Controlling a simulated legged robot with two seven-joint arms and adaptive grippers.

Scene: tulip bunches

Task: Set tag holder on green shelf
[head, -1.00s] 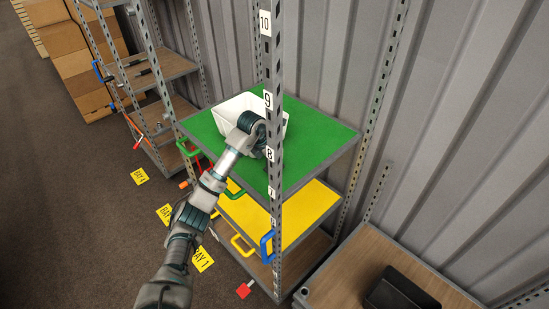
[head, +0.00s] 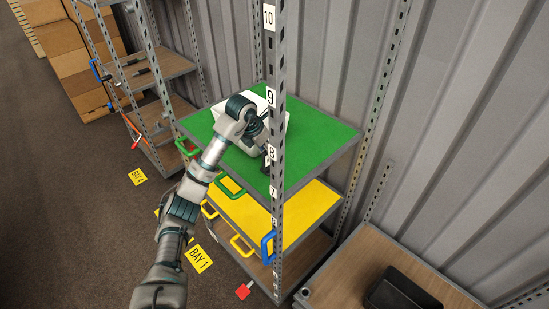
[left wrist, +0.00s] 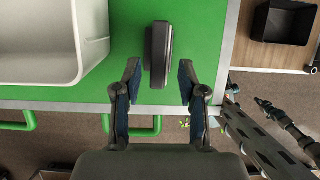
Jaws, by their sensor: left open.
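My left gripper (left wrist: 156,82) is open above the green shelf (head: 325,130), near its front edge. In the left wrist view a dark grey rounded block, which looks like the tag holder (left wrist: 158,50), is on the green surface (left wrist: 120,30). Its near end is between the spread fingertips, with a gap on each side. In the head view my arm and the shelf post hide it. I cannot tell whether it rests flat. A dark jointed part (left wrist: 288,122) at the right of the wrist view may be my right gripper; its jaw state is unclear.
A white bin (left wrist: 50,76) stands on the green shelf, left of the gripper. A perforated post (head: 277,170) rises at the near corner. A yellow shelf (head: 305,207) lies below. A black tray (head: 398,290) is on the table at right. Green shelf to the right is clear.

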